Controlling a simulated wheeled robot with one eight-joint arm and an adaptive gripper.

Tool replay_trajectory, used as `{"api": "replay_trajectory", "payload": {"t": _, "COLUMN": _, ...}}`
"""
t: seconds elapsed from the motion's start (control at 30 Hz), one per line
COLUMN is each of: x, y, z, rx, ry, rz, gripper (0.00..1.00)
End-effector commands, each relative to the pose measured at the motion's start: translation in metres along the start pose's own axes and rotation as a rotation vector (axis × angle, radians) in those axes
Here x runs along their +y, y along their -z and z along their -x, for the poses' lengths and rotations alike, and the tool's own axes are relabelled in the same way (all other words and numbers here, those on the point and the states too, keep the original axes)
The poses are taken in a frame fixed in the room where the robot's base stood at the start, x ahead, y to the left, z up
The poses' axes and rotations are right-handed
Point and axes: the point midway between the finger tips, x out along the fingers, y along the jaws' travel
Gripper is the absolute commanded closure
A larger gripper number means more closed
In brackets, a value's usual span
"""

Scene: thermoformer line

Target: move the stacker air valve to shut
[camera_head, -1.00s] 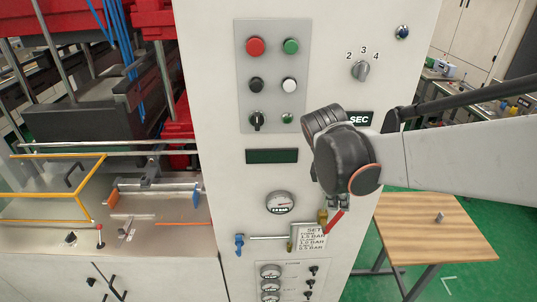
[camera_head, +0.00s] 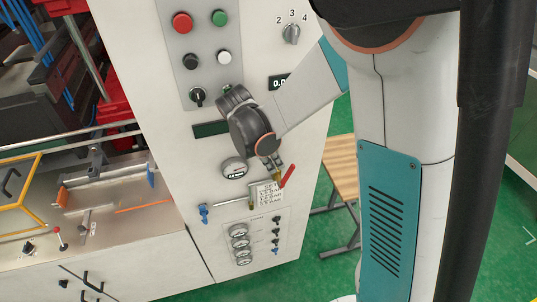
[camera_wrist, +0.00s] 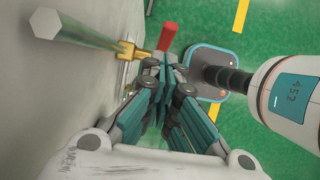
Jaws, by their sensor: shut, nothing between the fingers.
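A valve with a red lever (camera_head: 288,176) sits at the right end of a thin pipe low on the white cabinet front. The lever tilts up to the right, and its brass body (camera_wrist: 135,50) and red handle (camera_wrist: 168,36) show in the wrist view. A blue-handled valve (camera_head: 204,213) is at the pipe's left end. No readable name marks either as the stacker air valve. My gripper (camera_wrist: 172,68) is shut and empty, its fingertips just below the red handle in the wrist picture. I cannot tell whether they touch it. In the head view my wrist partly hides the fingers.
A pressure gauge (camera_head: 234,169) and a set-pressure label (camera_head: 267,191) are close to the valve. Small gauges (camera_head: 239,243) and knobs lie below. A wooden table (camera_head: 342,172) stands at the right, partly behind my arm. Green floor is open beyond the cabinet.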

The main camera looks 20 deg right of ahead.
Motion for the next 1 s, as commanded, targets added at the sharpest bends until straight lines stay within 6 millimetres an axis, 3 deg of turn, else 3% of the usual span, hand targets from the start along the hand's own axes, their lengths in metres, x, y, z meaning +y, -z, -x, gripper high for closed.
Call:
{"api": "replay_trajectory", "payload": {"t": 0.1, "x": 0.000, "y": 0.000, "z": -0.017, "rx": 0.000, "ry": 0.000, "rz": 0.000, "gripper": 1.00}}
{"api": "replay_trajectory", "payload": {"t": 0.3, "x": 0.000, "y": 0.000, "z": -0.030, "rx": 0.000, "ry": 0.000, "rz": 0.000, "gripper": 1.00}}
{"api": "replay_trajectory", "payload": {"t": 1.0, "x": 0.000, "y": -0.005, "z": -0.033, "rx": 0.057, "ry": 0.000, "rz": -0.001, "gripper": 1.00}}
